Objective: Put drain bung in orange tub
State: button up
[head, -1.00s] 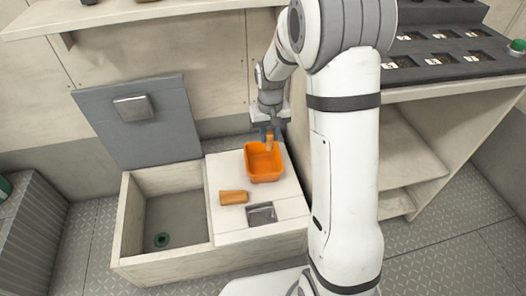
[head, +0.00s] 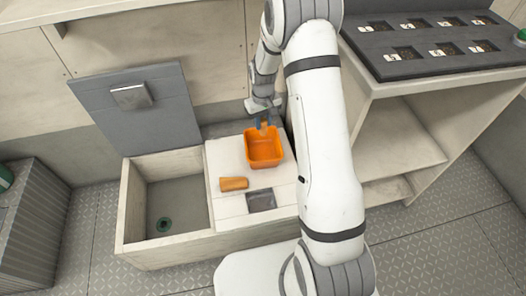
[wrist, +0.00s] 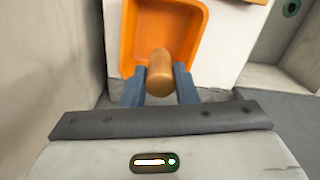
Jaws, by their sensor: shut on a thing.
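The drain bung, a tan-brown rounded plug (wrist: 160,72), is held between the blue fingers of my gripper (wrist: 159,88) in the wrist view. My gripper (head: 263,122) is shut on it at the far edge of the orange tub (head: 262,161) in the head view. The tub is a square open container standing on the pale bench top. In the wrist view the bung overlaps the near edge of the tub (wrist: 192,20); its height above the rim is hard to tell.
A similar tan tapered piece (head: 234,184) lies on the bench top (head: 225,155) left of the tub. A dark recessed square (head: 261,200) is in front of it. An open bin with a drain (head: 164,224) and a raised grey lid (head: 140,120) are at left. Shelves stand right.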

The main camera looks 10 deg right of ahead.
jog(key=n+b, duration=0.1)
jog(key=b, duration=0.1)
send_near(263, 154)
jog(key=shift+f+b, duration=0.4)
jog(key=shift+f, duration=1.2)
jog(key=shift+f, duration=0.2)
jog(key=o, duration=0.9)
jog(key=shift+o, duration=0.2)
